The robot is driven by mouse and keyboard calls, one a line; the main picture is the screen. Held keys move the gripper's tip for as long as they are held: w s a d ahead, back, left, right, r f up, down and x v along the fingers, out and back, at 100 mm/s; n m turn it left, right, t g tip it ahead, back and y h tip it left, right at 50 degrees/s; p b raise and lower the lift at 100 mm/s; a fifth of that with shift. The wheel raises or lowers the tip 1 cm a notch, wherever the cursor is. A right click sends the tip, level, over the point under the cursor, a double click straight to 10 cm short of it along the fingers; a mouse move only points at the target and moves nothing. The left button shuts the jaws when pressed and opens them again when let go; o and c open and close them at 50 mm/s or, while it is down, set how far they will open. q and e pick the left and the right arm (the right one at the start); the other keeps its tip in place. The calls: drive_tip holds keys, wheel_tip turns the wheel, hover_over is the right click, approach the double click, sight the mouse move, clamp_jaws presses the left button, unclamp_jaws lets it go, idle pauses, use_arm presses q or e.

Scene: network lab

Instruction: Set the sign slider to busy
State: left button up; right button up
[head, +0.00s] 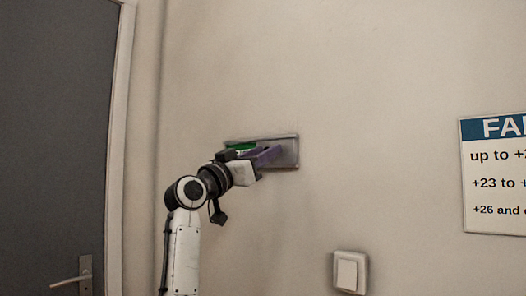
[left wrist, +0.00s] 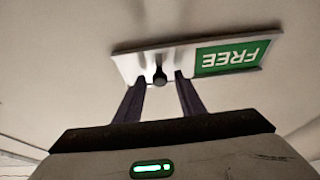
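The sign (head: 287,153) is a grey plate on the wall, with a green panel (head: 240,147) at its left end in the head view. In the left wrist view the sign (left wrist: 127,62) appears upside down, and its green panel (left wrist: 230,57) reads FREE. A small dark knob (left wrist: 160,76) stands out from the grey slider cover. My left gripper (head: 277,152) reaches the sign. In the left wrist view its two purple fingers (left wrist: 160,78) stand apart, one on each side of the knob, with gaps visible. My right gripper is not in view.
A grey door (head: 52,130) with a lever handle (head: 75,280) is at the left. A light switch (head: 349,272) is below right of the sign. A notice (head: 495,175) hangs at the far right. The wall around the sign is clear.

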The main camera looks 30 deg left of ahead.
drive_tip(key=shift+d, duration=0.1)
use_arm(q)
drive_tip(key=c, duration=0.9)
clamp_jaws()
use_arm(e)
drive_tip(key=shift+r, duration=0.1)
